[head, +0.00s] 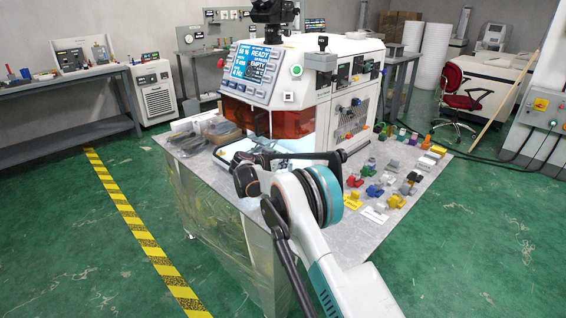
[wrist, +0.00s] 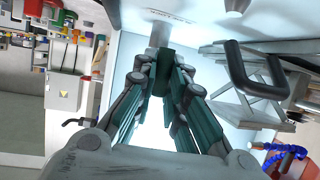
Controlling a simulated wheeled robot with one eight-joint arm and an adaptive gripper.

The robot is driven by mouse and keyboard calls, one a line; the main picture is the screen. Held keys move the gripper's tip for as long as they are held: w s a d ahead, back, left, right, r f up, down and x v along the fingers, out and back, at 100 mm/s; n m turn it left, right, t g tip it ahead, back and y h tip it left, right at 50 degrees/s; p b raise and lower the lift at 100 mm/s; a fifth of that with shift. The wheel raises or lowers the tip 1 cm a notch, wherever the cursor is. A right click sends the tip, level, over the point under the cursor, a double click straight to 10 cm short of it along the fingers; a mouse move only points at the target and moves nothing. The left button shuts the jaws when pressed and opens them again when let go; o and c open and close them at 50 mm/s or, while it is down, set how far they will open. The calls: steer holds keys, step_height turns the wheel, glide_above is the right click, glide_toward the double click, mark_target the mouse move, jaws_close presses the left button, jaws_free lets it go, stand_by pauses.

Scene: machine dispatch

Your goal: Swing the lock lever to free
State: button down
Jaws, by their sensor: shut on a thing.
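In the wrist view my gripper (wrist: 161,80) has its two teal-padded fingers drawn together, shut on a short grey post (wrist: 159,35) that sticks out beyond the fingertips. This post appears to be the lock lever; its base and its angle are hard to make out. Behind it is a pale, brightly lit surface. In the head view the white machine (head: 345,103) stands on the table with its screen reading READY and EMPTY. My arm covers the area in front of the machine, so the grip on the lever cannot be seen there.
A black handle (wrist: 250,78) stands right of my fingers in the wrist view. The metal table (head: 235,189) carries several small coloured parts to the right of the machine, and dark trays (head: 215,130) to its left. An orange window (head: 245,117) is on the machine's front.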

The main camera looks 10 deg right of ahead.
steer(key=c, duration=1.6)
jaws_free()
steer(key=v, duration=1.2)
